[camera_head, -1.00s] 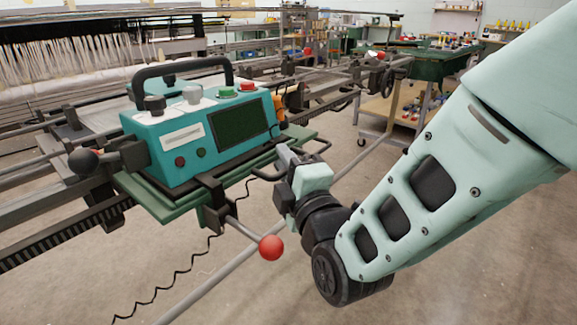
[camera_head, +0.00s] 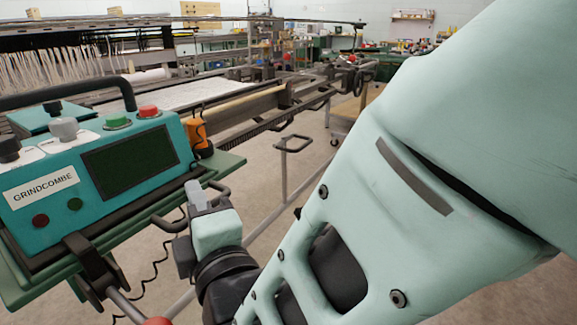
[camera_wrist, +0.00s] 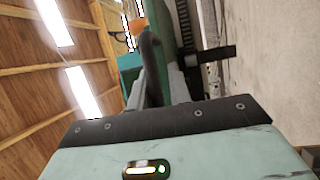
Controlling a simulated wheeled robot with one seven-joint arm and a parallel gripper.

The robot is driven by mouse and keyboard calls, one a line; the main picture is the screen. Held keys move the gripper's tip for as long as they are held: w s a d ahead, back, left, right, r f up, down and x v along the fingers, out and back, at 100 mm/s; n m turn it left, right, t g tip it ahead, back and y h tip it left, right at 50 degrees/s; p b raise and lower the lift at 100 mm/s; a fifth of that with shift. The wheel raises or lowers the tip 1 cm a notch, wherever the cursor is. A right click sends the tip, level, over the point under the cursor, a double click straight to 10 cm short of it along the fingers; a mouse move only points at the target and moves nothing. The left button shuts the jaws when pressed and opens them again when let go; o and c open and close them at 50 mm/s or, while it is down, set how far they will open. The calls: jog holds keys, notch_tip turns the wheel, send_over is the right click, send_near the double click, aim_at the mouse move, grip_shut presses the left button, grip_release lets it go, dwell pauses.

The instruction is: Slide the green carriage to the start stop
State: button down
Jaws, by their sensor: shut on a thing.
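The green carriage (camera_head: 222,166) carries a teal control box (camera_head: 45,212) marked GRINDCOMBE, at the left of the head view; its left end is cut off. A black handle (camera_head: 163,222) sticks out from its front edge. My gripper (camera_head: 196,194) is at this handle, its grey fingers shut on it. The exact contact is partly hidden by my gripper. I cannot pick out the start stop with certainty.
A red-knobbed lever (camera_head: 157,321) is at the bottom edge. A coiled cable hangs below the carriage. Open concrete floor lies right of the rails.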

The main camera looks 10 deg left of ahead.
jog(key=shift+s+a+r, duration=0.25)
jog(key=shift+s, duration=0.3)
jog(key=shift+s+a+r, duration=0.2)
jog(key=shift+s+r, duration=0.05)
jog(key=shift+s, duration=0.3)
jog(key=c, duration=1.5)
grip_release()
jog(key=shift+s, duration=0.15)
jog(key=shift+f, duration=0.1)
jog(key=shift+d+f, duration=0.1)
jog(key=shift+f, duration=0.1)
